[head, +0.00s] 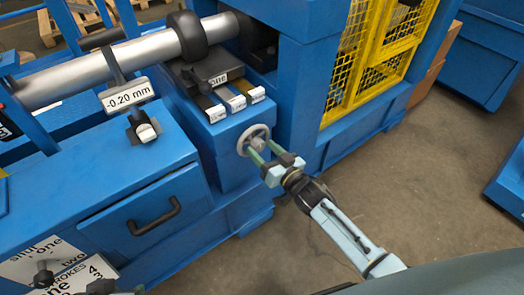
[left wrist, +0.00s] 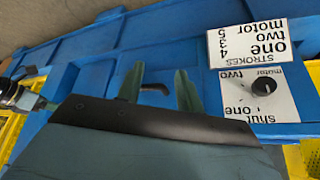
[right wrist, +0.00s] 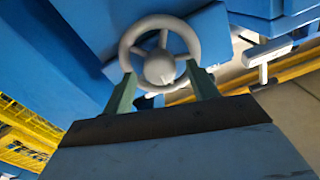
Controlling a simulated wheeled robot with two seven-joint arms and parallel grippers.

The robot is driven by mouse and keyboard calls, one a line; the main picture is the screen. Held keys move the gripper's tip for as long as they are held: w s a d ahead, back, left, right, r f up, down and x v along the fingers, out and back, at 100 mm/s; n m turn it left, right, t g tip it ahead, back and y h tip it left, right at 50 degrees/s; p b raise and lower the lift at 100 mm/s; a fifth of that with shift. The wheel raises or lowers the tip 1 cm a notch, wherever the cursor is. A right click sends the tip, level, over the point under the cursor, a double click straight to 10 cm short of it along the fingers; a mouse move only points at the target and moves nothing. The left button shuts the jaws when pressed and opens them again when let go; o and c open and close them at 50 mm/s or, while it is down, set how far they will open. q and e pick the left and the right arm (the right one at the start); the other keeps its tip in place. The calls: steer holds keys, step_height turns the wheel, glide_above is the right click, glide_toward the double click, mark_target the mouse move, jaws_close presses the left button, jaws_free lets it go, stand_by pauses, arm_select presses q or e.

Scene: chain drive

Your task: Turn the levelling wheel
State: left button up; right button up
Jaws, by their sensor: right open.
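The levelling wheel (head: 253,140) is a grey three-spoked handwheel on the front of the blue machine. It fills the middle of the right wrist view (right wrist: 160,68), its hub facing me. My right gripper (head: 264,147) is open at the wheel. In the right wrist view its green fingers (right wrist: 160,77) stand apart on either side of the lower rim; whether they touch it I cannot tell. My left gripper (left wrist: 160,85) shows its two fingers apart and empty in the left wrist view, facing the blue cabinet. A display (head: 130,95) reads -0.20 mm.
A drawer handle (head: 155,217) juts from the blue cabinet on the left. A knob (left wrist: 263,87) stands on a printed sign (left wrist: 253,103). Several labelled blocks (head: 232,98) sit above the wheel. A yellow mesh guard (head: 375,50) stands right of it. The floor (head: 430,175) at right is clear.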

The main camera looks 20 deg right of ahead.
arm_select(q)
steer(key=shift+w+d+r+t, duration=0.25)
steer(key=shift+w+t, duration=0.1)
steer(key=shift+w, duration=0.2)
steer(key=shift+w+d+r+t, duration=0.15)
steer(key=shift+w+r+t, duration=0.15)
steer(key=shift+w, duration=0.25)
arm_select(e)
steer(key=shift+w+a, duration=0.25)
steer(key=shift+w, duration=0.4)
steer(key=shift+c, duration=0.5)
steer(key=c, duration=0.9)
